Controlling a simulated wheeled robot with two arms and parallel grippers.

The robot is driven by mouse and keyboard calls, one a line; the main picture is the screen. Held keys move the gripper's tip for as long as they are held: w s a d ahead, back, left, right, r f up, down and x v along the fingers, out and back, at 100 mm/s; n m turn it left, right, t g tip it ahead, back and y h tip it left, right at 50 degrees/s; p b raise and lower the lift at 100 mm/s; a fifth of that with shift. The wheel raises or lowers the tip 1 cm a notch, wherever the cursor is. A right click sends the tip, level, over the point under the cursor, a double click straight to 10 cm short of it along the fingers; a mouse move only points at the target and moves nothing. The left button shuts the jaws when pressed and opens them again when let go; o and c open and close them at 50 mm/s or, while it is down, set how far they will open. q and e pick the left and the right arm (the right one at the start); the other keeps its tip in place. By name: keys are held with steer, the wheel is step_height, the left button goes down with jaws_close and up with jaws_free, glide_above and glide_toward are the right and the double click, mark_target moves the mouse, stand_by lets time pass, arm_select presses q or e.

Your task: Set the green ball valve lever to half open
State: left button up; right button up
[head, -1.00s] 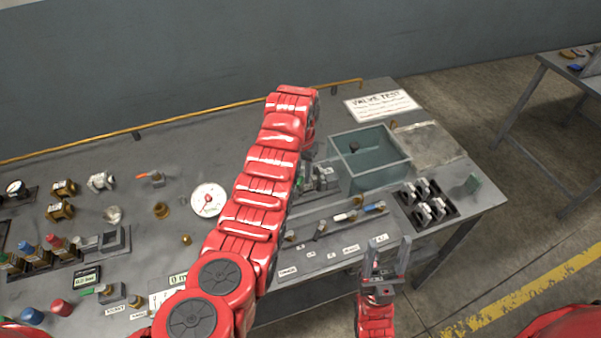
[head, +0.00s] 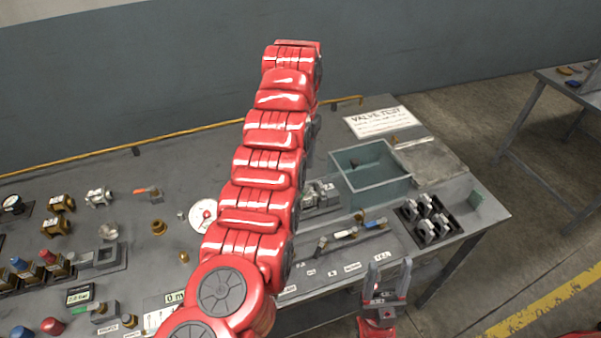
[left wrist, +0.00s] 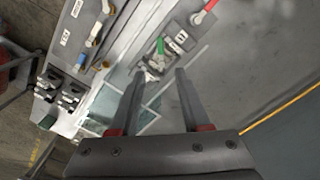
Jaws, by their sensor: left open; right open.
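A green lever (left wrist: 160,46) shows in the left wrist view on a metal valve fixture (left wrist: 153,66), just beyond my left fingertips. My left gripper (left wrist: 160,72) is open, with nothing seen held between its fingers. In the head view my left arm hides that gripper and the green lever; part of the metal fixture (head: 322,194) shows to the right of the arm. Another green piece (head: 80,310) shows beside a small block at the lower left of the head view. My right gripper (head: 386,274) is open and empty at the bench's front edge.
A teal open tank (head: 370,180) stands behind a black rack (head: 426,220) of metal parts. A red-handled piece (left wrist: 203,14) is near the top of the left wrist view. Fittings and a white gauge (head: 204,213) lie left of my arm. A yellow pipe (head: 75,161) runs along the back.

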arm_select(q)
steer(key=shift+r, duration=2.35)
